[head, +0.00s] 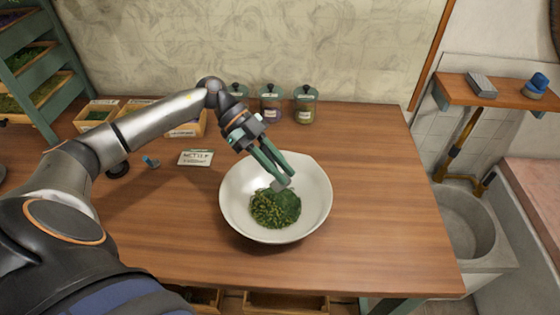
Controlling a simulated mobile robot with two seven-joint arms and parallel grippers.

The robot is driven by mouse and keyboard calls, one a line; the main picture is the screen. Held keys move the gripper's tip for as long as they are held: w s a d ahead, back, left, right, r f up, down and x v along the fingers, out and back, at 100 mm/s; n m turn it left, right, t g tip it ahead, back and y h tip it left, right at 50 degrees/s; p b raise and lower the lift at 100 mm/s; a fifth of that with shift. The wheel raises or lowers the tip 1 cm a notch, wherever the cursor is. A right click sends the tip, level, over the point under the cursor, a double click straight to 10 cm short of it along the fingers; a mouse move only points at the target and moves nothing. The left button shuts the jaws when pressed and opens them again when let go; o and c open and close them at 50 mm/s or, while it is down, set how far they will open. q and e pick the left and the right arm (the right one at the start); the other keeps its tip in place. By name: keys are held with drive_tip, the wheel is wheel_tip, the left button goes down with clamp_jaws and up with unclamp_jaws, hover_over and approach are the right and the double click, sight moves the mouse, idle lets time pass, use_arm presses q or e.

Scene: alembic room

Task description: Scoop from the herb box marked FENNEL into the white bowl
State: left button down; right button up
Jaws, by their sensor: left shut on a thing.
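The white bowl (235,205) stands on the wooden table. Green herb (274,210) lies in its bottom, lighter at the left and darker at the right. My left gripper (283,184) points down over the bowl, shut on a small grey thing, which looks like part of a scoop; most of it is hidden. I cannot tell whether it touches the herb. Small wooden herb boxes (96,115) stand at the back left, partly behind my left arm. Their labels are too small to read, so I cannot tell which is FENNEL. My right gripper is out of view.
Several lidded glass jars (305,105) stand at the table's back edge. A card (195,158) that seems to read NETTLE lies left of the bowl, near a small blue object (151,162). The table (375,200) is clear right of the bowl. A stone basin (465,225) is beyond.

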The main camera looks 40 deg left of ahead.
use_arm(q)
drive_tip(key=shift+r+y+p, duration=0.5)
drive_tip(key=shift+f+y, duration=0.15)
drive_tip(key=shift+y, duration=0.45)
drive_tip(key=y, duration=0.3)
drive_tip(key=shift+d+r+m+t+y, duration=0.15)
drive_tip(key=shift+r+m+t+y, duration=0.15)
drive_tip(key=shift+t, duration=0.1)
drive_tip(key=y, duration=0.3)
drive_tip(key=shift+r+t+y+b, duration=0.15)
drive_tip(key=shift+t+y+b, duration=0.15)
drive_tip(key=shift+r+y, duration=0.1)
drive_tip(key=shift+y, duration=0.8)
